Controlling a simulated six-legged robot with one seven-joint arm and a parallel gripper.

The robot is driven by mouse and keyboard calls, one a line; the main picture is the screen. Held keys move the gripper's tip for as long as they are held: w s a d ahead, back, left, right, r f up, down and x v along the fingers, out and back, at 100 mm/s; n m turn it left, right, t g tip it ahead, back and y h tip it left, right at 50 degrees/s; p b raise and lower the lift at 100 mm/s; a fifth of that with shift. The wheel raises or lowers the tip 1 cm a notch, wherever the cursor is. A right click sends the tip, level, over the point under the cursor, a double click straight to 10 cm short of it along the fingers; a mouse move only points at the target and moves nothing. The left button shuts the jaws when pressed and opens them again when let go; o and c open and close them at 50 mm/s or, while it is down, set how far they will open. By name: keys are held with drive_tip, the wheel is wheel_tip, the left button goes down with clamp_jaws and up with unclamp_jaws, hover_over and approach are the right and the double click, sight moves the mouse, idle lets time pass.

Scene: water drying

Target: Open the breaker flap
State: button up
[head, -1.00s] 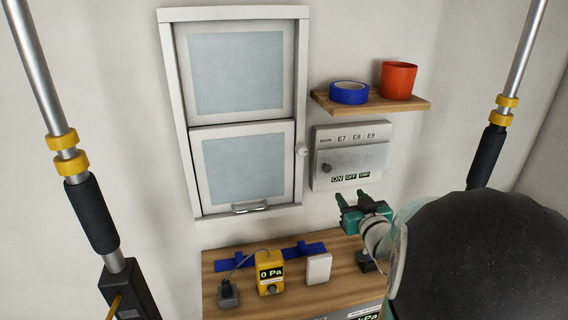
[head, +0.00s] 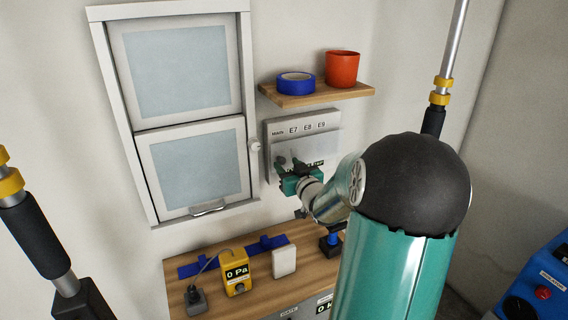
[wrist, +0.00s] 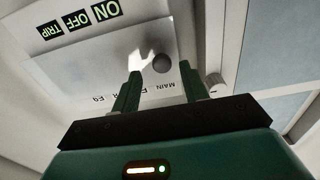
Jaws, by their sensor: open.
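The grey breaker box (head: 272,132) hangs on the wall right of the window. Its pale flap (head: 318,146) is closed over the lower front, under the labels E7, E8 and E9. My gripper (head: 290,163) is in front of the flap's lower left part, its jaws open and empty. In the wrist view, which shows the box upside down, the flap (wrist: 90,75) faces my gripper (wrist: 160,72). The dark round knob (wrist: 162,63) shows between the two fingertips, apparently not gripped. The gripper hides part of the ON/OFF/TRIP labels in the head view.
A wooden shelf (head: 345,92) above the box bears blue tape (head: 296,84) and a red cup (head: 342,69). The window (head: 190,120) is at left. Blue equipment (head: 540,285) stands at right.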

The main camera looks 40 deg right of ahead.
drive_tip(key=shift+x, duration=1.2)
drive_tip(key=shift+w+a, duration=0.1)
drive_tip(key=shift+a, duration=0.1)
drive_tip(key=shift+c, duration=0.4)
clamp_jaws()
